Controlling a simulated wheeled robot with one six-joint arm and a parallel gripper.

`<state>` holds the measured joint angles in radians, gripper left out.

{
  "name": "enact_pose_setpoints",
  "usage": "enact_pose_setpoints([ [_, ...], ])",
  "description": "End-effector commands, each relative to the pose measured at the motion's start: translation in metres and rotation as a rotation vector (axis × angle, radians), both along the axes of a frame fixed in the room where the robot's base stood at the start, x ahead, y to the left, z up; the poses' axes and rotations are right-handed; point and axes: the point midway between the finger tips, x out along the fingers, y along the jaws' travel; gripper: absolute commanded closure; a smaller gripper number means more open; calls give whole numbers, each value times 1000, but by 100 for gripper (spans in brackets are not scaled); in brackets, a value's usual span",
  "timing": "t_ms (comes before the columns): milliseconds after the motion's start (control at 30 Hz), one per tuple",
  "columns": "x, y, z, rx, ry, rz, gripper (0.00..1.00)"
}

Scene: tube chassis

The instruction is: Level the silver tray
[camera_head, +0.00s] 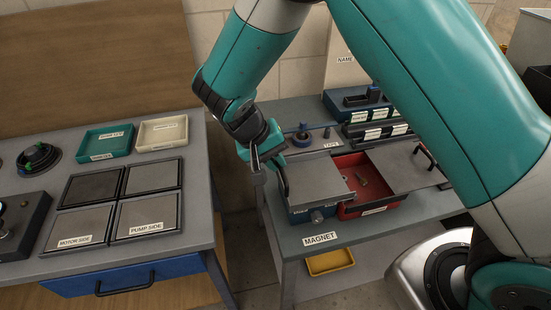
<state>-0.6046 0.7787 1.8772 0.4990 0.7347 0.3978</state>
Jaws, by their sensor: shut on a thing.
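A flat silver-grey tray (318,182) lies over a blue box on the right-hand bench, left of an open red compartment (362,180). My gripper (271,176) is at the tray's left edge, pointing down. It is shut on that edge as far as I can see; the exact contact is small and partly hidden by the fingers. The tray's surface looks slightly tilted, but I cannot judge its level exactly. A second grey panel (402,164) with a dark handle lies right of the red compartment, partly behind my arm.
The left bench holds several dark-framed pads (145,216), a teal tray (105,143) and a cream tray (162,132). Blue boxes (375,130) stand behind the silver tray. A yellow bin (330,262) sits on the lower shelf. A gap separates the benches.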

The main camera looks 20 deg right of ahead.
Motion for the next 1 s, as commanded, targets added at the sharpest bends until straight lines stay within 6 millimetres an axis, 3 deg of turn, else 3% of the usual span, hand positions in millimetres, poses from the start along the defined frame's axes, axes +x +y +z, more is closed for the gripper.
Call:
enact_pose_setpoints([
  [67,-1,4,-6,9,2,11,100],
  [100,-1,4,-6,8,3,11,82],
  [200,-1,3,-6,7,3,9,63],
  [467,0,1,-3,5,3,5,63],
  [633,1,8,8,8,-1,6,63],
  [767,2,21,31,9,-3,8,63],
  [1000,4,50,89,9,-2,9,63],
])
